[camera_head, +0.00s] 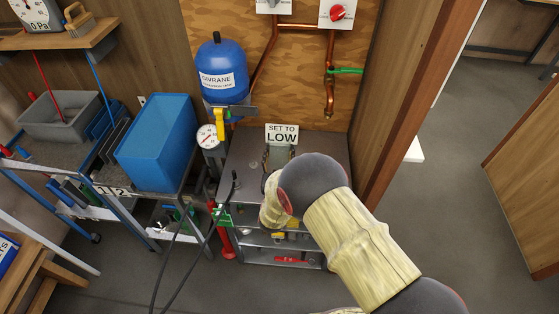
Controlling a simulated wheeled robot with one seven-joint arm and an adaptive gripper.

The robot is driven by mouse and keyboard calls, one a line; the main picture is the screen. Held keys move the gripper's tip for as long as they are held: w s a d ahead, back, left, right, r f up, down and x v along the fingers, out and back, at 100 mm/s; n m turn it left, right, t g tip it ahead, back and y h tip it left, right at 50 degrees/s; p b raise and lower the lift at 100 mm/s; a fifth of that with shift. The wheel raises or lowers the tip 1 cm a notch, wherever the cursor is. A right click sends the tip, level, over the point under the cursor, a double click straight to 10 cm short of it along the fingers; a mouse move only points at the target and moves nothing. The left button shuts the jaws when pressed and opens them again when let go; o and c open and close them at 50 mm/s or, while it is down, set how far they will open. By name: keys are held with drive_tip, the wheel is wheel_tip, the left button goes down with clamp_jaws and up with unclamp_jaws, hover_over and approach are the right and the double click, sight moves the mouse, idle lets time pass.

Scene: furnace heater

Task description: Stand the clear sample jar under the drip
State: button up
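I cannot clearly make out the clear sample jar. A small pale round thing (253,163) on the grey cabinet top (238,150) may be the jar, but it is too small to tell. The copper pipe (329,100) comes down the plywood wall and ends open above the right part of the cabinet top; no drop shows. My arm in its cream sleeve reaches in from the lower right and covers the right front of the cabinet. A grey-green shape beyond the sleeve, under the "SET TO LOW" sign (282,134), may be my gripper. Its fingers cannot be made out.
A blue bin (157,143) is further left. A wooden post (420,95) borders the right side. Cables hang at the cabinet's front left.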

sight(279, 159)
drive_tip(key=shift+f+b, duration=0.35)
drive_tip(key=shift+f, duration=1.15)
drive_tip(key=shift+f, duration=0.1)
drive_tip(key=o, duration=1.3)
drive_tip(key=shift+c, duration=0.2)
